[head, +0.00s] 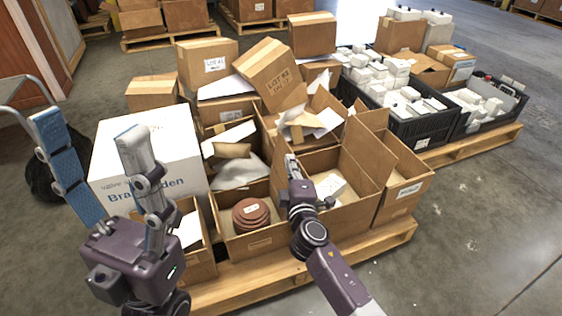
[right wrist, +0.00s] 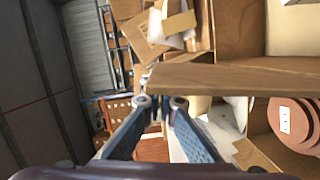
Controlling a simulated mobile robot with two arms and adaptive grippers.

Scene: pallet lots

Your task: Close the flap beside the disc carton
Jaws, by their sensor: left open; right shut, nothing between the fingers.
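The disc carton (head: 255,243) is an open brown box at the front of the pallet, with reddish-brown discs (head: 252,214) stacked inside; the discs also show at the right of the right wrist view (right wrist: 290,122). An open carton (head: 335,213) with a white item stands to its right. Which panel is the flap is hard to tell; a long brown panel edge (right wrist: 230,80) crosses the right wrist view just beyond my fingers. My right gripper (head: 291,160) is shut and empty above the boundary between these cartons. My left gripper (head: 88,130) is open and empty at the left, away from the disc carton.
A large white box (head: 155,150) stands left of the disc carton. Stacked brown cartons (head: 268,78) rise behind. Black crates (head: 412,122) of white items stand at the back right. The floor (head: 470,230) at the right is clear.

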